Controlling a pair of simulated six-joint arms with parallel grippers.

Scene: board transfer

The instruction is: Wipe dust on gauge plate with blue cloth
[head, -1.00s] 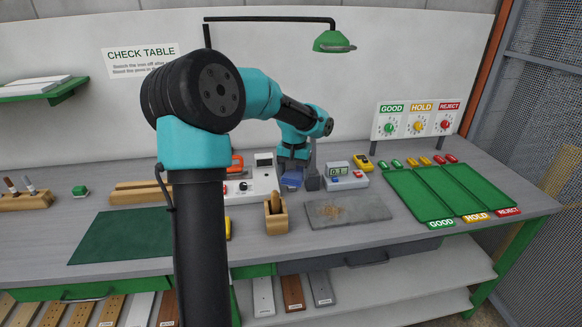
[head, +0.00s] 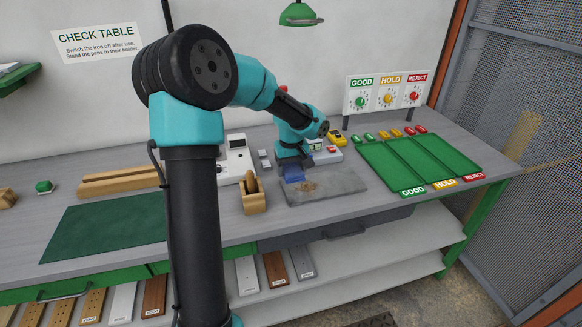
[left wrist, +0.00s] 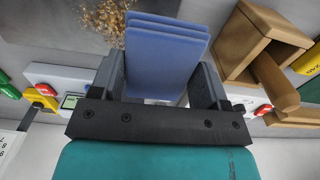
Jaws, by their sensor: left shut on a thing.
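The gauge plate (head: 340,184) is a grey slab on the bench, right of the wooden holder. A patch of brown dust (head: 306,187) lies on its left part, and the dust (left wrist: 108,20) also shows in the left wrist view. My left gripper (head: 292,168) is at the plate's back left edge, shut on the folded blue cloth (left wrist: 165,55). The cloth (head: 293,174) is beside the dust in the head view, partly hidden by the gripper. I cannot tell if it touches the plate. My right gripper is not in view.
A wooden holder (head: 254,202) stands close left of the plate. Behind are a white device (head: 236,160) and a yellow meter (head: 347,153). Green trays (head: 420,160) lie to the right. A dark green mat (head: 105,230) lies at left.

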